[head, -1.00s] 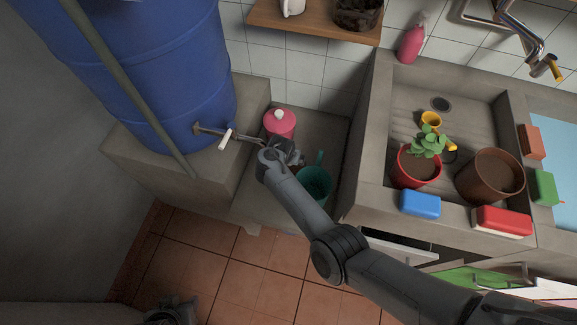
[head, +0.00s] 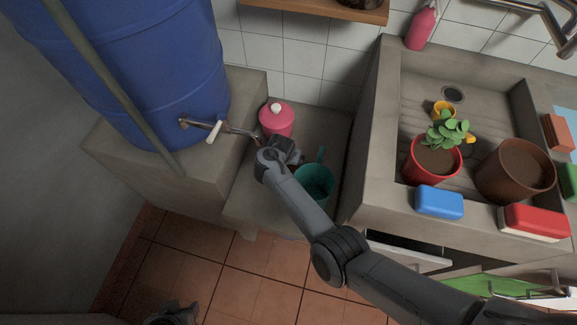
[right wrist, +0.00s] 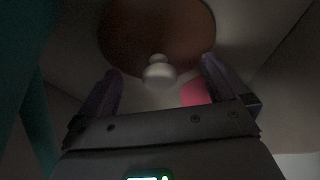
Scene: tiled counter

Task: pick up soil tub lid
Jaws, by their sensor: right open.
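The pink soil tub with its pink lid (head: 270,116) and white knob (head: 277,107) stands on the low concrete ledge, beside the blue barrel. My right gripper (head: 288,150) is just in front of the tub, and its fingertips are hard to see in the head view. In the right wrist view, the open right gripper (right wrist: 160,78) has the pale knob (right wrist: 158,72) between its two fingers, apart from both. A pink patch (right wrist: 195,92) shows beside the knob. Part of my left gripper (head: 172,313) shows at the bottom edge, its fingers unclear.
A teal bucket (head: 314,183) stands close to my right wrist. The blue barrel (head: 150,75) has a tap (head: 215,130) reaching toward the tub. The concrete sink (head: 372,130) rises to the right, holding a red plant pot (head: 433,163) and a brown pot (head: 515,172).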

